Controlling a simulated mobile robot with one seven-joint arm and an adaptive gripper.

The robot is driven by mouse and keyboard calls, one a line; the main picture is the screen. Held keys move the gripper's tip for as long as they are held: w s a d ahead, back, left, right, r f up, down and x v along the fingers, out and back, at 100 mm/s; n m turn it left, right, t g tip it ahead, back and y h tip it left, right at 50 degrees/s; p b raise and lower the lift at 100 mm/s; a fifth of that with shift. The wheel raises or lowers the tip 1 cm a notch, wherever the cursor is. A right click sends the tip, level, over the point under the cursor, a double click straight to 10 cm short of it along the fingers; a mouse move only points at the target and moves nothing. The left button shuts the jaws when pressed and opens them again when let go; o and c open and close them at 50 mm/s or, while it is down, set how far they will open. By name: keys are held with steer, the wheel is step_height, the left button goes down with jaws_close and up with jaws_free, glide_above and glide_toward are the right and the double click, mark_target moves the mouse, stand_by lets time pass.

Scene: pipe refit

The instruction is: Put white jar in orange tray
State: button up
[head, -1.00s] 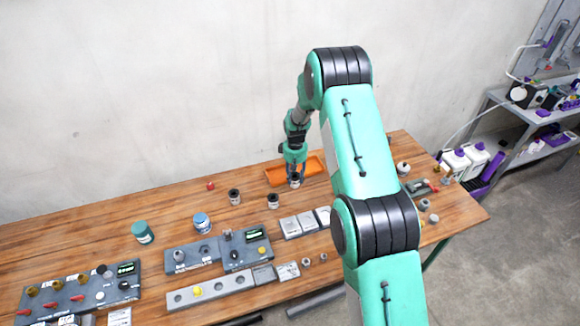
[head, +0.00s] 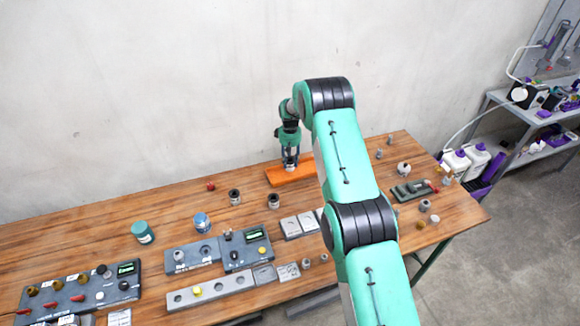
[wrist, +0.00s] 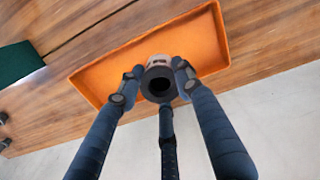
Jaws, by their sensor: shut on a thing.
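The orange tray (head: 280,181) lies near the back edge of the wooden table, partly hidden by my arm. It fills much of the wrist view (wrist: 97,77). My gripper (head: 290,166) is over the tray. In the wrist view my gripper (wrist: 158,82) has its fingers closed around the white jar (wrist: 157,60), which shows a pale body and a dark round top. The jar sits over the tray's inside, towards one long rim. I cannot tell whether it touches the tray floor.
Two small dark-topped jars (head: 234,197) (head: 273,201) stand left of and in front of the tray. A blue-and-white jar (head: 202,222) and a teal jar (head: 143,232) stand further left. A small red object (head: 211,187) lies near the back. Grey fixtures (head: 215,250) occupy the front.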

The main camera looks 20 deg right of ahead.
mark_target(290, 165)
steer(key=shift+w, duration=0.1)
stand_by(0.3)
steer(key=shift+f, duration=1.75)
steer(key=shift+f, duration=0.15)
steer(key=o, duration=1.2)
steer(key=shift+r, duration=0.2)
step_height(290, 165, up, 12)
steer(key=shift+r, duration=0.1)
